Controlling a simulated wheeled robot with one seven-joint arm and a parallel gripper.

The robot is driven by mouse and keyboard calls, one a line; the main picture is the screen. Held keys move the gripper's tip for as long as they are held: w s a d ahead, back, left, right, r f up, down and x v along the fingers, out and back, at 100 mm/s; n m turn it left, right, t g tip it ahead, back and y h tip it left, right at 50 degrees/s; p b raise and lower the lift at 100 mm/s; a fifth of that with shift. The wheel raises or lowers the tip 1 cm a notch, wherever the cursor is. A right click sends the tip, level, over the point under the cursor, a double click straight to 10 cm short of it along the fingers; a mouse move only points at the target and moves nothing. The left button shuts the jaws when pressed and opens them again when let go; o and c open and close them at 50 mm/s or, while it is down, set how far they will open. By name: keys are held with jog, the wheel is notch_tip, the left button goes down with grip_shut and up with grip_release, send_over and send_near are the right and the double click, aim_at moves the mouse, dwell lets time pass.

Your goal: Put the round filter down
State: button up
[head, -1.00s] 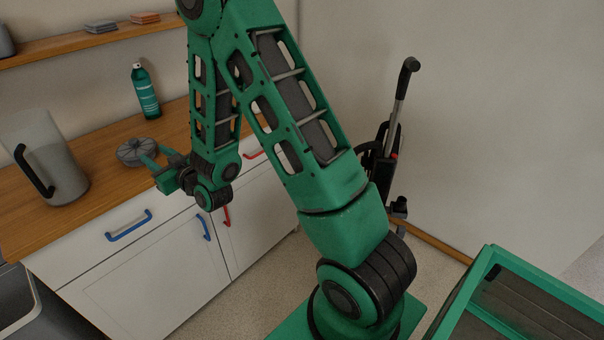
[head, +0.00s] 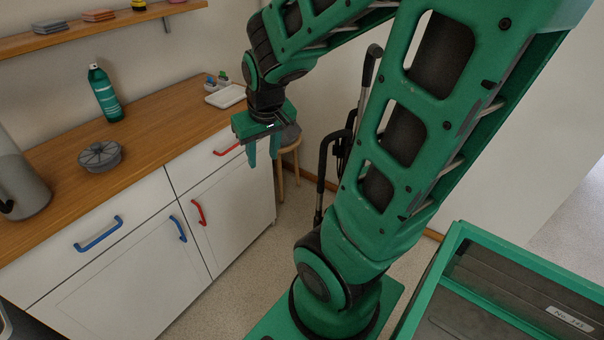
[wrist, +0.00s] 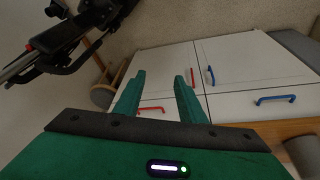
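The round filter (head: 100,156) is a grey, ribbed disc-like piece. A grey round shape (wrist: 302,152) on the counter at the lower right of the wrist view may be the filter.
A white tray (head: 226,96) lies at the counter's far end. A wooden stool (head: 290,160) and a black-handled upright device (head: 335,150) stand beyond my gripper.

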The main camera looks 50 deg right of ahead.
jog(key=s+a+r+m+g+y, duration=0.1)
jog(key=s, duration=0.6)
jog(key=s+a+r+m+g+y, duration=0.1)
jog(key=s+g, duration=0.1)
jog(key=s, duration=0.5)
jog(key=shift+s+r+m, duration=0.25)
jog(key=shift+s+m, duration=0.1)
jog(key=shift+m, duration=0.05)
jog(key=shift+w+f+g, duration=0.25)
jog(key=shift+w+g, duration=0.05)
jog(key=shift+w, duration=0.35)
